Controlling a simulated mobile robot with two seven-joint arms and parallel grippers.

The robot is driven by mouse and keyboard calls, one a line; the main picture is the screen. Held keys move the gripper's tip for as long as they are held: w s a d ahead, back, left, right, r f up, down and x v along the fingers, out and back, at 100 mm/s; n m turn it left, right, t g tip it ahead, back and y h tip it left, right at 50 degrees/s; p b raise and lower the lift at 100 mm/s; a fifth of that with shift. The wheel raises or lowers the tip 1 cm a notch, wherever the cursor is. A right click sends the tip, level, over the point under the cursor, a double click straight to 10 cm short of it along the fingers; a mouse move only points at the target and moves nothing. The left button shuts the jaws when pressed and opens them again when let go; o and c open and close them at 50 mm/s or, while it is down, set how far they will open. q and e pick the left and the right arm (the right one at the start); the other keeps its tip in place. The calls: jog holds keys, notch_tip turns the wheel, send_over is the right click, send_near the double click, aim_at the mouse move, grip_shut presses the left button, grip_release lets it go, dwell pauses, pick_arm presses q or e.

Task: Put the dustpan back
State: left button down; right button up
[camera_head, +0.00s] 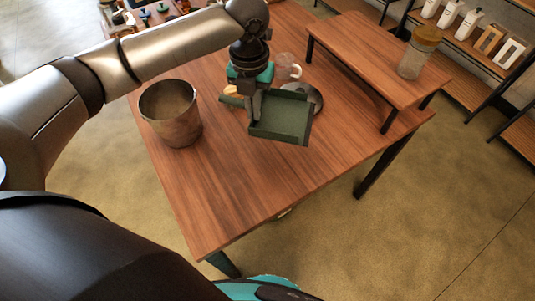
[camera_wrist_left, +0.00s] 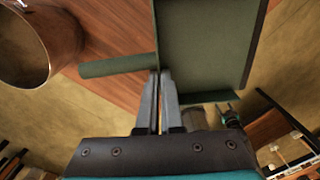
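The green dustpan (camera_head: 283,116) is in the middle of the head view, its handle (camera_head: 232,100) pointing left. In the left wrist view the pan (camera_wrist_left: 203,45) fills the upper right and the handle (camera_wrist_left: 118,66) runs left. My left gripper (camera_head: 255,105) is at the pan's handle-side edge. Its fingertips (camera_wrist_left: 161,74) are nearly together on that edge, with the dustpan between them. The dustpan appears held above the wooden table (camera_head: 240,190); the exact gap cannot be told. My right gripper is not in view.
A metal bucket (camera_head: 171,113) stands on the table left of the dustpan. A clear mug (camera_head: 289,67) and a dark round disc (camera_head: 312,98) are behind it. A raised wooden shelf (camera_head: 365,60) with a jar (camera_head: 417,55) is at right. The table's front is clear.

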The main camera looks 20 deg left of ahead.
pick_arm(q)
notch_tip(320, 180, down, 14)
jog(key=shift+f+b, duration=0.1)
jog(key=shift+b, duration=1.1)
jog(key=shift+f+b, duration=0.45)
jog(key=shift+f, duration=1.5)
jog(key=shift+f, duration=0.1)
jog(key=c, duration=1.5)
grip_release()
jog(key=shift+f, duration=0.1)
jog(key=o, duration=0.4)
